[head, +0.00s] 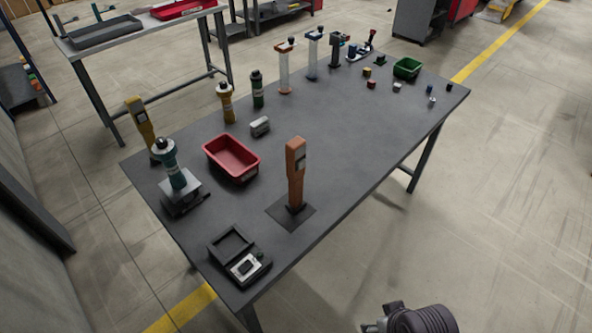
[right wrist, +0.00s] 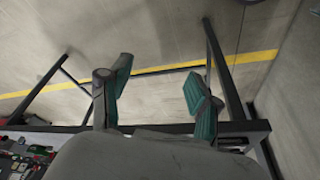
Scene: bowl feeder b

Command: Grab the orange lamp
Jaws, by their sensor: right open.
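The orange lamp (head: 296,172) stands upright on a dark square mat (head: 283,217) near the front edge of the grey table. It has a light panel near its top. My right gripper shows only in part at the bottom edge of the head view (head: 376,325), off the table's front side and apart from the lamp. In the right wrist view my right gripper (right wrist: 157,90) is open, with two green-padded fingers and nothing between them. The lamp cannot be made out in that view. My left gripper is not in view.
A red bin (head: 231,157) stands left of the lamp, and an open black case (head: 240,257) lies at the front left. The table (head: 365,145) is clear right of the lamp.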

